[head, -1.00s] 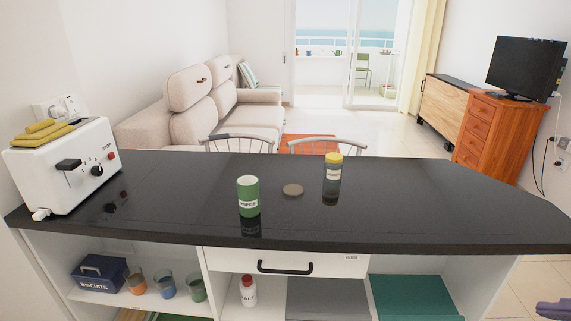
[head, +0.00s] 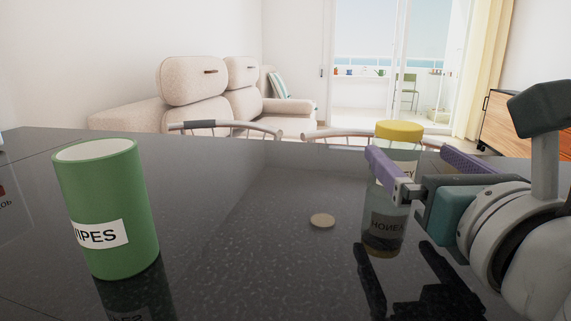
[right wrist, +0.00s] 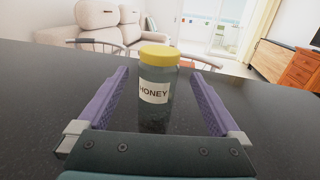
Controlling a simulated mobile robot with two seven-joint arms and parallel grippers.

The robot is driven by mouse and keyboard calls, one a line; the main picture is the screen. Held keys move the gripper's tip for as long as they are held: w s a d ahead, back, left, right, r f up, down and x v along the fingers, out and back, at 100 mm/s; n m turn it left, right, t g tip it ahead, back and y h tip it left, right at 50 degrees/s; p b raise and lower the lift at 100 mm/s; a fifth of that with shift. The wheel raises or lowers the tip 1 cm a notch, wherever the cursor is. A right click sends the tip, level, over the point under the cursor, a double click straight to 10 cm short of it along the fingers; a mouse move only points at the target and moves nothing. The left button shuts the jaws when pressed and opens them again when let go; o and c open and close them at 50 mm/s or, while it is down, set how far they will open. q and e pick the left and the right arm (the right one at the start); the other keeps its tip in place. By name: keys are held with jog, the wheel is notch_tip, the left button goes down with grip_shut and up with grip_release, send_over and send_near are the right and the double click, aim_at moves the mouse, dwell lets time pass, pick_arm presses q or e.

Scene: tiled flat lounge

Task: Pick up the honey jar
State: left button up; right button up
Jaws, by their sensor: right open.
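The honey jar (head: 399,132) is clear with a yellow lid and a white label. It stands upright on the dark glossy counter (head: 240,230), right of centre in the head view. My right gripper (head: 408,156) is open, with its purple fingers on either side of the jar. In the right wrist view the honey jar (right wrist: 155,92) stands upright between the spread fingers of the right gripper (right wrist: 160,72), with gaps visible on both sides. In the head view the near finger and gripper body hide part of the jar. My left gripper is not in view.
A green wipes canister (head: 105,210) stands on the counter at left. A flat round disc (head: 322,221) lies between it and the jar. Chair backs (head: 225,129) rise behind the counter's far edge. The counter between canister and disc is clear.

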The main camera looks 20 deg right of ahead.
aim_at(406, 152)
jog(key=x, duration=0.3)
jog(key=shift+w+a, duration=0.1)
jog(key=shift+a, duration=0.05)
jog(key=x, duration=0.2)
jog(key=b+x, duration=0.1)
jog(key=x, duration=0.2)
jog(key=shift+w+d+r+b, duration=0.2)
jog(key=shift+w+r+b, duration=0.1)
jog(key=shift+b, duration=0.1)
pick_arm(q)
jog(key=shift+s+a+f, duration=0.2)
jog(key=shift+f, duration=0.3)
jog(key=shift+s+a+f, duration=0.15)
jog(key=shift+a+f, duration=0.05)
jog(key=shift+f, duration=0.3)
pick_arm(e)
jog(key=shift+c, duration=0.4)
jog(key=c, duration=0.7)
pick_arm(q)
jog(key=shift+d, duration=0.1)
pick_arm(e)
grip_shut()
